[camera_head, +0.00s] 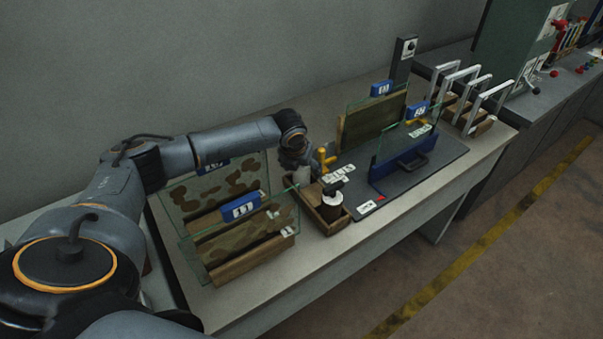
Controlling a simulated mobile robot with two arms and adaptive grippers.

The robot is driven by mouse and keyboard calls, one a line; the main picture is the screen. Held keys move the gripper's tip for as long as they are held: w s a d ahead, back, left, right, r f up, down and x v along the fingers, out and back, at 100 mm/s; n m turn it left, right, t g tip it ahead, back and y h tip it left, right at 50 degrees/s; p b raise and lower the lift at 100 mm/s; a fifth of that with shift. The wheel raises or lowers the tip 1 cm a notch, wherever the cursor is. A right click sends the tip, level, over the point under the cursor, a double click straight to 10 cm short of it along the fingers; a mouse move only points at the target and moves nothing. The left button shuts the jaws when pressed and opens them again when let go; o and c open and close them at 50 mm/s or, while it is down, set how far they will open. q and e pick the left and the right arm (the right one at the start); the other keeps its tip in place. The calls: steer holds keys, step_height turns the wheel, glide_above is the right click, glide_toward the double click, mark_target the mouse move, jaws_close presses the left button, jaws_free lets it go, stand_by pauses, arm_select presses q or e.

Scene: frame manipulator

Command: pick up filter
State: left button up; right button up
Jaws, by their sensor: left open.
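My left gripper (299,166) points down over the small wooden box (340,225), at the back end of it, with a pale cylindrical piece (303,177) right below or between its fingers; contact cannot be told. A yellow-handled piece (325,160) stands just right of the gripper. Glass panes with blue tags stand on both sides: a mottled pane (262,222) in a wooden holder at left, others at right. Which of these is the filter is not clear. My right gripper is not in view.
A dark mat (435,158) on the right carries a blue-framed pane (405,148) and a wood-backed pane (370,122). Several metal frames (468,95) stand in a rack farther right. The bench's front edge (395,225) is clear. A grey wall is behind.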

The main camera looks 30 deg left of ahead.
arm_select(q)
steer(key=shift+r, duration=0.1)
steer(key=c, duration=1.3)
